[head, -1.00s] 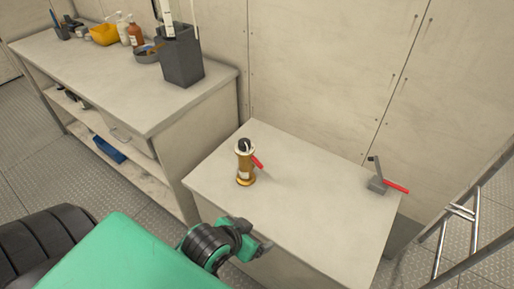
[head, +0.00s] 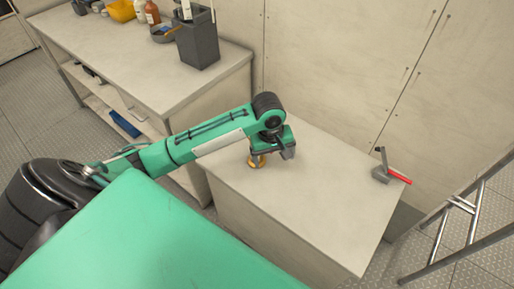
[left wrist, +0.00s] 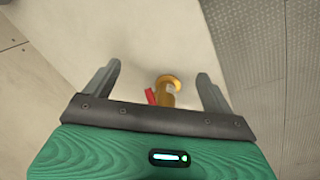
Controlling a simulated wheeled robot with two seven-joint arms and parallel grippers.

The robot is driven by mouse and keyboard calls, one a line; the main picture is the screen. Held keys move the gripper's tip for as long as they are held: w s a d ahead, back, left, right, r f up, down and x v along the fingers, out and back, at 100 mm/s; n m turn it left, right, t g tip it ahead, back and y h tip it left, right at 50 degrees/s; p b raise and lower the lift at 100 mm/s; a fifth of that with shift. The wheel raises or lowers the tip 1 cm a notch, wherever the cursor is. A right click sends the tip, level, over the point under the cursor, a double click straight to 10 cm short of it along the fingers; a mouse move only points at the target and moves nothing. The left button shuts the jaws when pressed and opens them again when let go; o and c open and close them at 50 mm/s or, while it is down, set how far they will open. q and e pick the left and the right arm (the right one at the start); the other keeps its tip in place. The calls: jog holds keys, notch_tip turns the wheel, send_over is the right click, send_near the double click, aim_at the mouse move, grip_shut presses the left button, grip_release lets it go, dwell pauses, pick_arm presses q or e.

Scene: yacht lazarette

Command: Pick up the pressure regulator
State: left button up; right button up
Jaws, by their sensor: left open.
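The brass piece with a red lever, which looks like the pressure regulator (head: 256,162), stands on the near low worktop (head: 315,215). In the head view my left gripper (head: 287,153) is over it and hides most of it; only the brass base shows. In the left wrist view the regulator's brass flange (left wrist: 168,82) and red lever (left wrist: 150,96) show between the two spread fingers (left wrist: 158,75). My left gripper is open, with visible gaps to the brass on both sides. Its lower part is hidden by the gripper body. My right gripper is not in view.
A grey fitting with a red handle (head: 387,172) sits at the worktop's right corner. A metal ladder (head: 460,215) stands at the right. A longer bench (head: 150,70) at the left holds a dark grey bin (head: 198,42), bottles and bowls. The worktop's front is bare.

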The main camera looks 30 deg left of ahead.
pick_arm(q)
jog(key=w+a+r+n+g+y, duration=0.1)
jog(key=w+a+r+n, duration=0.6)
jog(key=a+r+n, duration=0.3)
jog(key=shift+m, duration=0.7)
jog(key=f, duration=0.5)
jog(key=a+f, duration=0.1)
jog(key=f, duration=0.2)
jog(key=shift+s+p, duration=0.15)
jog(key=shift+p, duration=0.2)
jog(key=shift+w+f+p, duration=0.2)
jog(key=shift+f+p, duration=0.1)
jog(key=shift+f, duration=1.05)
jog(key=shift+w+f+p, duration=0.15)
jog(key=shift+f+p, duration=0.1)
jog(key=shift+f, duration=1.1)
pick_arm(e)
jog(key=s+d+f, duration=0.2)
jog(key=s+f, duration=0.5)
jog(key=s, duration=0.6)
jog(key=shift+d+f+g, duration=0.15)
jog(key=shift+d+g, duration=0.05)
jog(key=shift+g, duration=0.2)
pick_arm(q)
jog(key=shift+c, duration=0.2)
jog(key=shift+a, duration=0.1)
jog(key=c, duration=1.8)
jog(key=shift+o, duration=0.2)
jog(key=shift+r, duration=0.1)
